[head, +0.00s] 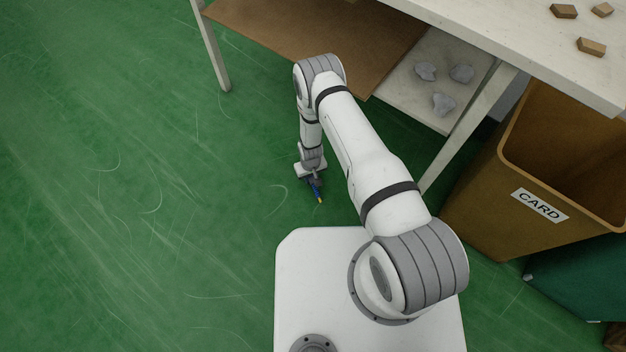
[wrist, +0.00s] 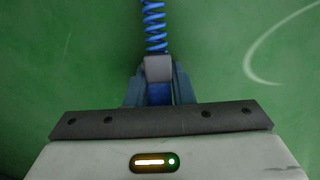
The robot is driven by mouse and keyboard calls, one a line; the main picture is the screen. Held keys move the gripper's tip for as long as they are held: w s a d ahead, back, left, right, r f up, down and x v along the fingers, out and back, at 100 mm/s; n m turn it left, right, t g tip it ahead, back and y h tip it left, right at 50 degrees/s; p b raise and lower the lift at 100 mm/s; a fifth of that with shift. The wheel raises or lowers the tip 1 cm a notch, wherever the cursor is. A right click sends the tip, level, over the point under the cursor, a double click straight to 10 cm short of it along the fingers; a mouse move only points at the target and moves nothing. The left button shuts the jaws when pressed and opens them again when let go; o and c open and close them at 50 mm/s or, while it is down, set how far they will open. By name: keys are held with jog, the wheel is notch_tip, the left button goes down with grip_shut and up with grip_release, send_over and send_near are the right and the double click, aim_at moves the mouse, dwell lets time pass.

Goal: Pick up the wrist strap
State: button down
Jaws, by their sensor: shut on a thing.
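The wrist strap shows in the wrist view as a blue coiled cord (wrist: 154,28) running up from a grey block (wrist: 158,69), with a blue part below the block. My gripper (wrist: 159,80) is shut on the strap, its two fingers on either side of the block and the blue part. In the head view, my gripper (head: 314,182) points down near the green floor. A small blue piece of the wrist strap (head: 317,189) with a yellow tip shows at the fingers. The rest of the strap is hidden or too small to make out. I cannot tell whether it touches the floor.
A table (head: 470,22) with small brown blocks on top stands at the upper right. Below it are a brown board (head: 320,35) and a pale shelf (head: 412,98) with grey lumps. A brown CARD bin (head: 480,205) and a green bin (head: 580,280) stand right. Floor at left is clear.

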notch_tip(320, 180, up, 10)
jog(key=p, duration=0.4)
